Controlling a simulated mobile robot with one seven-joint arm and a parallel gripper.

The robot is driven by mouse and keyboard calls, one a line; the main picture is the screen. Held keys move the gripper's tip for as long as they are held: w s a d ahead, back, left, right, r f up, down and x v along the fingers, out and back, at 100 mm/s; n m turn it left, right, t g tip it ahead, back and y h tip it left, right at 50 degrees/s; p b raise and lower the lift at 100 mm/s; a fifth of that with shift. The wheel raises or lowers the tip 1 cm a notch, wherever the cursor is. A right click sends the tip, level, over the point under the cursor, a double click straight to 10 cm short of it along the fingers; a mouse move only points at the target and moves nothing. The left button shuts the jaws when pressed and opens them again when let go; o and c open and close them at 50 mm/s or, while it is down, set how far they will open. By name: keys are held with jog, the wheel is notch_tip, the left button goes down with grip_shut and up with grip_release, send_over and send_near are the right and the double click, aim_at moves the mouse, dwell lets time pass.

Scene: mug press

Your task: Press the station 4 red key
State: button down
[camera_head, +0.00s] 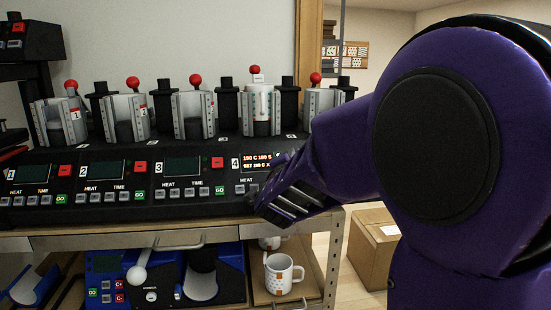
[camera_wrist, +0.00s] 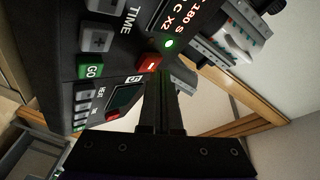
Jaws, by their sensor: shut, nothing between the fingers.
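Station 4's panel has a lit display (camera_head: 257,161) with orange text in the head view; its red key is hidden there behind my gripper and arm. In the wrist view the red key (camera_wrist: 150,62) shows just beyond my fingertips, beside the lit display (camera_wrist: 180,20) and a glowing green light (camera_wrist: 169,43). My gripper (camera_wrist: 158,76) is shut and empty, its tips very close to the red key's edge. I cannot tell whether they touch it. Station 4's green GO key (camera_wrist: 90,71) lies to the left.
Stations 1 to 3 have dark displays and red keys (camera_head: 216,161). A white mug (camera_head: 261,103) sits in the press above station 4. Station 5's panel (camera_wrist: 115,100) shows in the wrist view. Mugs (camera_head: 282,274) stand on the shelf below.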

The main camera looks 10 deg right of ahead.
jog(key=shift+w+f, duration=0.25)
dwell(0.3)
jog(key=shift+s+r, duration=0.7)
jog(key=s+r+p, duration=0.2)
jog(key=s+r, duration=0.2)
jog(key=shift+s+r, duration=0.15)
jog(key=shift+s, duration=0.1)
dwell(0.4)
